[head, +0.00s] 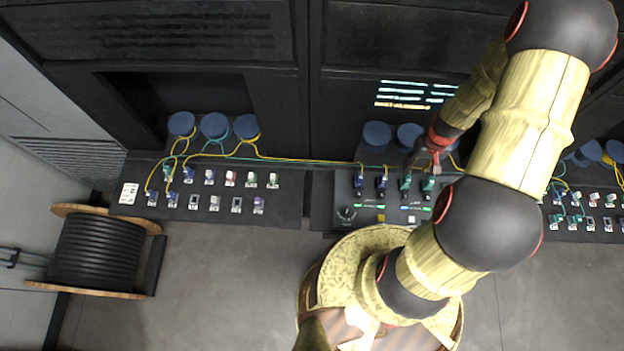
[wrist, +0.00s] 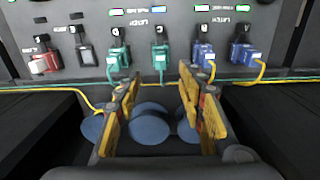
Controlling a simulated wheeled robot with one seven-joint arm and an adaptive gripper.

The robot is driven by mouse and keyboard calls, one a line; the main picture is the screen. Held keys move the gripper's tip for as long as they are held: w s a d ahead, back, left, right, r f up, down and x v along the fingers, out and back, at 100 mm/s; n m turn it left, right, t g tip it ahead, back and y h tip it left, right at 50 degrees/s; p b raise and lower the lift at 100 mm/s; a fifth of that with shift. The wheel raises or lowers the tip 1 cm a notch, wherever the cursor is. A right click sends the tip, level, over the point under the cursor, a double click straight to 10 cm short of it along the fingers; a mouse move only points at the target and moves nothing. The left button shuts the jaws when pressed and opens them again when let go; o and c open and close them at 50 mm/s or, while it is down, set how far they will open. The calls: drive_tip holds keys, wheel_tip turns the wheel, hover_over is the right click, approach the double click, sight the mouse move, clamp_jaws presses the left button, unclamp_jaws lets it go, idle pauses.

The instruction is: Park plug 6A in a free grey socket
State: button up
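My gripper (wrist: 160,74) is open, its yellow fingers apart and nothing held between them; in the head view it (head: 436,156) hangs at the middle panel. Ahead of the fingertips a green plug (wrist: 160,60) sits in its socket. A second green plug (wrist: 117,58) is to its left and two blue plugs (wrist: 203,55) (wrist: 240,55) to its right. A dark, empty-looking socket (wrist: 86,55) lies further left, then a red plug (wrist: 43,62). Labels are too small to read, so I cannot tell which plug is 6A.
The left panel (head: 283,190) bears coloured plugs and dark, empty-looking sockets (head: 193,202) (head: 236,204). The right panel (head: 590,232) is partly behind my arm. Blue round spools (head: 214,126) and yellow and green cables run behind the panels. A cable drum (head: 98,252) stands at left.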

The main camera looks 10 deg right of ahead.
sight(409, 178)
drive_tip(key=shift+a, duration=0.1)
drive_tip(key=shift+s+f+b, duration=0.1)
drive_tip(key=shift+f+b, duration=0.45)
drive_tip(key=shift+f, duration=0.2)
wheel_tip(409, 178, down, 8)
drive_tip(key=b, duration=0.5)
drive_tip(key=shift+r, duration=0.25)
drive_tip(key=shift+b, duration=0.35)
drive_tip(key=shift+c, duration=0.5)
clamp_jaws()
idle(0.4)
idle(0.4)
drive_tip(key=shift+r, duration=0.25)
drive_tip(key=shift+r+p, duration=1.8)
drive_tip(key=shift+r, duration=1.05)
